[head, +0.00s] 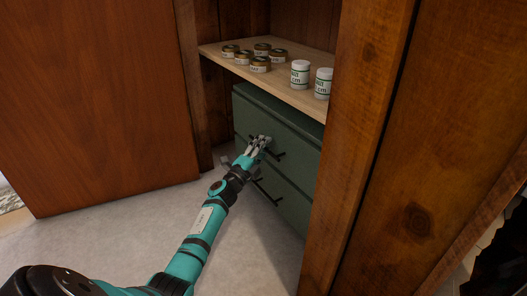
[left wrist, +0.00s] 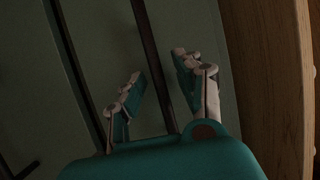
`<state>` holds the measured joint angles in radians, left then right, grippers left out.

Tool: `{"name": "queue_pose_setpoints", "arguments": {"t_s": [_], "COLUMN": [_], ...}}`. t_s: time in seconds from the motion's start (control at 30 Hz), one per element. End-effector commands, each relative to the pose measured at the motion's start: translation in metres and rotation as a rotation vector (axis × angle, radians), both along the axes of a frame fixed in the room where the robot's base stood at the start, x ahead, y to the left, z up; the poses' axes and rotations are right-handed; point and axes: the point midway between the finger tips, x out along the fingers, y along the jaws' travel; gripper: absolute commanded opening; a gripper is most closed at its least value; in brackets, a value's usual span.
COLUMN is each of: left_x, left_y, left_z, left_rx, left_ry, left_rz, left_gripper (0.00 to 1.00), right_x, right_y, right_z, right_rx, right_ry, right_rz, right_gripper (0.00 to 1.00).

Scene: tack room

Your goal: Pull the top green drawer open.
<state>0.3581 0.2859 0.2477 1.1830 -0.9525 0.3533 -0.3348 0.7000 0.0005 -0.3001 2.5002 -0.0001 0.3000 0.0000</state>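The top green drawer (head: 285,122) is in the cabinet under a wooden shelf, and its front looks flush and closed. Its dark bar handle (head: 277,155) is partly hidden by my left gripper (head: 259,144), which is at the drawer front. In the left wrist view, my left gripper (left wrist: 157,72) has its two fingers apart. A dark bar, the handle (left wrist: 148,45), runs between the fingers, with a gap visible on the right side. Whether the left finger touches it is hard to tell. My right gripper is in neither view.
A lower green drawer (head: 290,200) has its own dark handle. The wooden shelf (head: 225,60) above holds several small jars and two white tubs (head: 300,74). A wooden post (head: 360,130) stands close on the right. An open wooden door (head: 100,100) is at left, with clear floor in front.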

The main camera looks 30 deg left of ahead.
Motion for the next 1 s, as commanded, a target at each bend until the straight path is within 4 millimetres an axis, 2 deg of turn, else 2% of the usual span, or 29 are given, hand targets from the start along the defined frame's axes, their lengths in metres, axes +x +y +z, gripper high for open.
{"name": "queue_pose_setpoints", "arguments": {"t_s": [0.27,0.53,1.0], "left_x": [0.0013,0.0011,0.0008], "left_y": [-0.0001,-0.0003,-0.0006], "left_z": [0.0000,-0.0001,-0.0011], "left_rx": [0.000,0.000,-0.001], "left_ry": [0.001,0.001,0.003], "left_rz": [0.000,0.000,-0.001], "left_gripper": [0.34,0.00,0.00], "right_x": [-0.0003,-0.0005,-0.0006], "right_y": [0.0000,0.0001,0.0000], "right_z": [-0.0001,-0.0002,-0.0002], "right_rx": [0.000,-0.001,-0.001], "right_ry": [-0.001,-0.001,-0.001], "right_rz": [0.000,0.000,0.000], "right_gripper": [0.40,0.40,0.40]}}
